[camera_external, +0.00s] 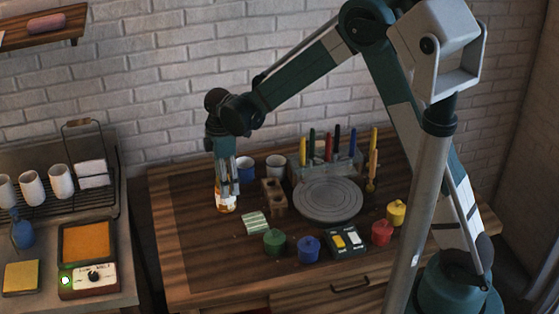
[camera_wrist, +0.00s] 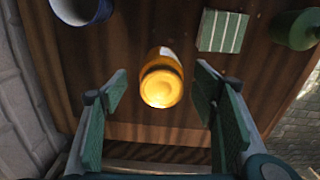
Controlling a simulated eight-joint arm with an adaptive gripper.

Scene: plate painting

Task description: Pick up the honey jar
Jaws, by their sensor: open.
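The honey jar (camera_wrist: 162,80) is amber-yellow with a pale label edge. In the wrist view it lies between and just beyond my open fingers, with clear space on both sides. In the external view the honey jar (camera_external: 226,204) stands on the left part of the wooden table, partly hidden by my fingers. My gripper (camera_external: 227,187) points down over it. In the wrist view my gripper (camera_wrist: 160,105) has its two green-padded fingers wide apart, with nothing held.
A blue cup (camera_external: 245,168), a wooden block with holes (camera_external: 273,197) and a striped green-white cloth (camera_external: 255,223) are near the jar. A grey round turntable (camera_external: 328,200) and several coloured pots are farther right. The table's front-left area is clear.

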